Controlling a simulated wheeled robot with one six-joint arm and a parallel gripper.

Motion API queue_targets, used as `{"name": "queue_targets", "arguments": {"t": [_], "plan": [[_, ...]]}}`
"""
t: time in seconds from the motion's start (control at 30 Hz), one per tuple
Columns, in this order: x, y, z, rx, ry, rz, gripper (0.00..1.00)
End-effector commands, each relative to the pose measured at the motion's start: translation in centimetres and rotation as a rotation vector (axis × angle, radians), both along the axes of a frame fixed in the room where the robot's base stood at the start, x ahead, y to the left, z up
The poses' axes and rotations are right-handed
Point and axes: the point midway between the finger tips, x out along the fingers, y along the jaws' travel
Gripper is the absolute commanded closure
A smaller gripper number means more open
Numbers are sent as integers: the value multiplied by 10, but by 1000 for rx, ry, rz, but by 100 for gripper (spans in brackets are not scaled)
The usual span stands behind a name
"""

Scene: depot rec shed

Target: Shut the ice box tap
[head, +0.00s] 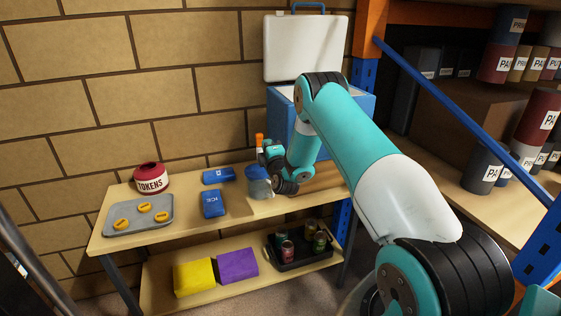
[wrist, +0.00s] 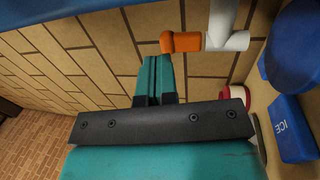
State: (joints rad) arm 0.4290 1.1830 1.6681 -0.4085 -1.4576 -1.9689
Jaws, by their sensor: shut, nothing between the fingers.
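The blue ice box (head: 283,112) stands at the back right of the bench, its white lid (head: 305,48) raised. Its blue edge also crosses the top of the wrist view (wrist: 110,8). The tap has an orange handle (head: 259,139), which points up in the head view. In the wrist view the orange handle (wrist: 181,42) joins a pale tap body (wrist: 226,38). My gripper (head: 264,151) is beside the tap. In the wrist view its teal fingers (wrist: 155,62) are together and empty, close to the handle's end; I cannot tell if they touch it. My arm hides part of the box.
A blue-grey container (head: 258,186) stands below the tap. Blue ICE packs (head: 213,204), a red TOKENS pot (head: 150,178) and a grey tray (head: 123,222) with yellow discs lie left. The lower shelf holds coloured blocks and a dark tray (head: 305,260) of cans. A blue brace (head: 450,97) crosses the right.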

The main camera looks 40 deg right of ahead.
Motion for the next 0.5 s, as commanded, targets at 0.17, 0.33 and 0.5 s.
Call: {"name": "queue_targets", "arguments": {"t": [0.17, 0.33, 0.5], "plan": [[-27, 24, -6, -3, 1, 16, 100], [-66, 28, -2, 0, 1, 3, 100], [-89, 37, -1, -1, 0, 3, 100]]}}
